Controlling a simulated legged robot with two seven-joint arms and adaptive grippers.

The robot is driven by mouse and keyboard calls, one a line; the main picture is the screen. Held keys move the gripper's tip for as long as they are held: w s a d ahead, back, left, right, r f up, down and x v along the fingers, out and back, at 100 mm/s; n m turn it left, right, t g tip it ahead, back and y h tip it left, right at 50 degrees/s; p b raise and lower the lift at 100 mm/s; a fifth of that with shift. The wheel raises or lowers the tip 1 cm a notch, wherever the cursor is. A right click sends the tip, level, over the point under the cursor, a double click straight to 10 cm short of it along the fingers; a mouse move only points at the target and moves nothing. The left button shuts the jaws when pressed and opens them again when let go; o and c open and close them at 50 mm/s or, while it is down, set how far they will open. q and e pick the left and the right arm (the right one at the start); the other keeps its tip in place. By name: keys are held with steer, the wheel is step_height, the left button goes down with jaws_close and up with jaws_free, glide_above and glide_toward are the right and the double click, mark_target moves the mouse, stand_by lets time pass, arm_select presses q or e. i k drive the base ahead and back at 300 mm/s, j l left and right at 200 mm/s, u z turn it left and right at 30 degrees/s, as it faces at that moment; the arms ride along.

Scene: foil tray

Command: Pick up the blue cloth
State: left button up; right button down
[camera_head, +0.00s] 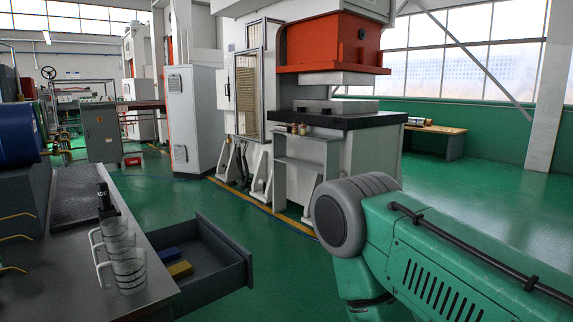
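A small blue block-like item (168,253), which looks like the folded blue cloth, lies in an open grey drawer (222,242). A similar yellow item (179,269) lies just in front of it in the same drawer. Nothing covers the blue item from above. My green arm with a grey rounded joint comes in at the lower right, well to the right of the drawer. Its gripper is not visible. My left arm and gripper are not in view.
The drawer sticks out to the right from a dark workbench (105,297). Glass mugs (129,272) and a dark bottle (105,198) stand on the bench beside the drawer. A blue drum (18,118) is at the left. Green floor (280,272) is clear between drawer and arm.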

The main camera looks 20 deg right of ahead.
mark_target(173, 253)
steer(key=i+l+z, duration=0.35)
steer(key=l, duration=0.25)
steer(key=i+l+z, duration=0.2)
steer(key=l+z, duration=0.15)
steer(key=l, duration=0.25)
steer(key=i+l+z, duration=0.35)
steer(key=i+l, duration=0.2)
steer(key=i, duration=0.2)
steer(key=i+l, duration=0.2)
steer(key=i, duration=0.25)
steer(key=i+u, duration=0.3)
steer(key=u, duration=0.2)
steer(key=i+u, duration=0.25)
steer(key=u, duration=0.2)
steer(key=i+l+u, duration=0.2)
steer(key=u, duration=0.3)
steer(key=i+l, duration=0.05)
